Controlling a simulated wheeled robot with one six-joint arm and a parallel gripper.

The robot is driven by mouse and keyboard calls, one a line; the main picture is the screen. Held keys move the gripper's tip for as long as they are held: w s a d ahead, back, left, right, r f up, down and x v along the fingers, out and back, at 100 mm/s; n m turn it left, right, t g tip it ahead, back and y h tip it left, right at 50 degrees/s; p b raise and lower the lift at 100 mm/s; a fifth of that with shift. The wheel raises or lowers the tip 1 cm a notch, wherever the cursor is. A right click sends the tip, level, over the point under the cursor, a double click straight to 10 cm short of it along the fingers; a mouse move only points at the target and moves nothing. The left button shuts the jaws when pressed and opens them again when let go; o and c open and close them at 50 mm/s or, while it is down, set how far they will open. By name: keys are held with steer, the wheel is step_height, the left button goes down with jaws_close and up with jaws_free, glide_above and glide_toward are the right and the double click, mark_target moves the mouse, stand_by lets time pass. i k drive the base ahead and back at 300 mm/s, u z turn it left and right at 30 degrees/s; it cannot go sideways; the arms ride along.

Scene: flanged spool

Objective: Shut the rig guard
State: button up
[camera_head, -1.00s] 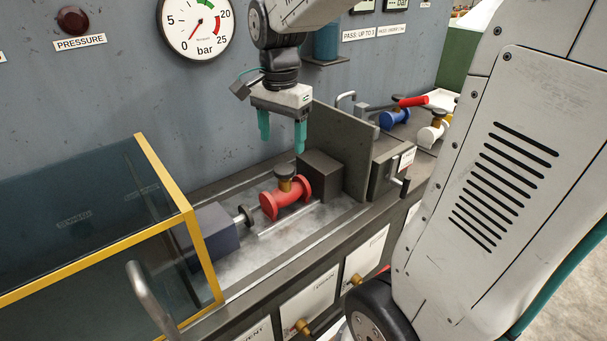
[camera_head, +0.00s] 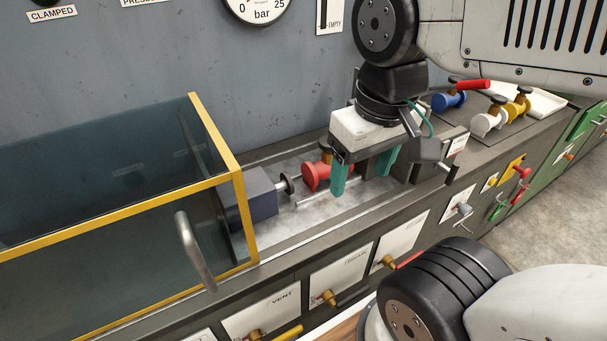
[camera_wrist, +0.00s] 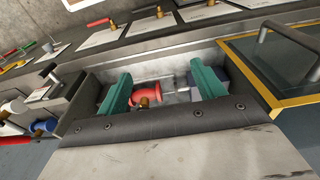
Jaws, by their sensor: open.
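The rig guard (camera_head: 217,130) is a clear box with a yellow frame and a grey bar handle (camera_head: 193,248) on its front. It stands at the left of the rig bed, slid away from the red flanged spool (camera_head: 316,176), which is uncovered. The guard's yellow edge (camera_wrist: 250,78) and handle (camera_wrist: 288,36) also show at the right in the wrist view. My gripper (camera_head: 362,180) is open, with green fingers above the bed near the spool. In the wrist view the spool (camera_wrist: 146,94) shows between the fingers but is not gripped. The spool is partly hidden by my gripper in the head view.
A dark clamp block (camera_head: 250,197) stands just left of the spool. Blue (camera_head: 447,101) and white (camera_head: 487,122) valves sit on the bench at right. Labelled panels with brass knobs, such as the vent panel (camera_head: 262,311), line the front.

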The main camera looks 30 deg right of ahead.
mark_target(205, 273)
steer(key=u, duration=0.05)
steer(key=k, duration=0.5)
steer(key=u, duration=0.95)
steer(key=i, duration=0.45)
steer(key=z, duration=0.5)
steer(key=k, duration=1.05)
steer(key=u, duration=0.3)
steer(key=i, duration=0.65)
steer(key=u, duration=0.4)
